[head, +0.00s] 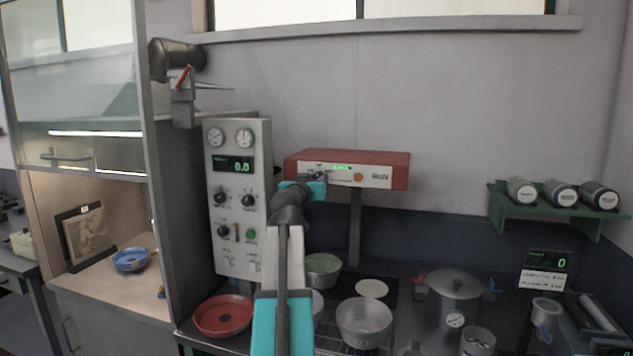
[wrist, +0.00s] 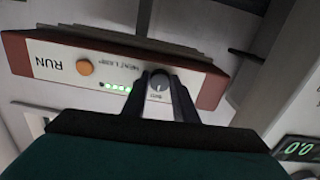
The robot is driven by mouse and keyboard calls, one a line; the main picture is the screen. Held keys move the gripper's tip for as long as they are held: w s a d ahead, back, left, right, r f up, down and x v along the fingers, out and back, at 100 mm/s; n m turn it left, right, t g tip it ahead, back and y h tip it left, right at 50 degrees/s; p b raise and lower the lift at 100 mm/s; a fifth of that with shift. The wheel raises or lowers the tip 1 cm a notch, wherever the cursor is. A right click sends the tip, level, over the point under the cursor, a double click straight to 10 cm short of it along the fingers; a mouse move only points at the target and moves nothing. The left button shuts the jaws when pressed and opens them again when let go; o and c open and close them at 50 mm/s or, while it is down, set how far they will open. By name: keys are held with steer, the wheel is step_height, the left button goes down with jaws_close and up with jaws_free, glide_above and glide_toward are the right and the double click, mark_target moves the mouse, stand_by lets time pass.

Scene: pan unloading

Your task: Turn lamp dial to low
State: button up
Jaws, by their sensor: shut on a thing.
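The lamp dial (wrist: 158,82) is a small dark round knob on the white front panel of the heat lamp box (wrist: 35,45). In the wrist view the two dark fingers of my gripper (wrist: 159,92) stand on either side of the dial, shut on it. Several green lights glow on the panel beside the dial. In the head view the lamp is a red box (head: 300,158) on a post, and my gripper (head: 316,177) is at the left part of its front. There my gripper hides the dial. The dial's exact setting is too small to read.
A gauge panel (head: 236,180) with dials stands left of the lamp. An orange button (wrist: 85,67) marked RUN is on the lamp front. Below are a red pan (head: 222,317), a green pan (head: 323,268), a metal pan (head: 365,325) and a lidded pot (head: 454,300).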

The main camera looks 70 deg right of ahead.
steer(key=shift+f+n, duration=0.15)
steer(key=shift+n, duration=0.15)
steer(key=n+p, duration=0.1)
steer(key=n, duration=0.9)
steer(key=shift+s, duration=0.1)
steer(key=shift+n, duration=0.4)
steer(key=o, duration=1)
steer(key=shift+o, duration=0.2)
steer(key=shift+a, duration=0.1)
steer(key=a+b, duration=0.3)
steer(key=a, duration=1)
steer(key=shift+s+a, duration=0.35)
steer(key=shift+s, duration=0.05)
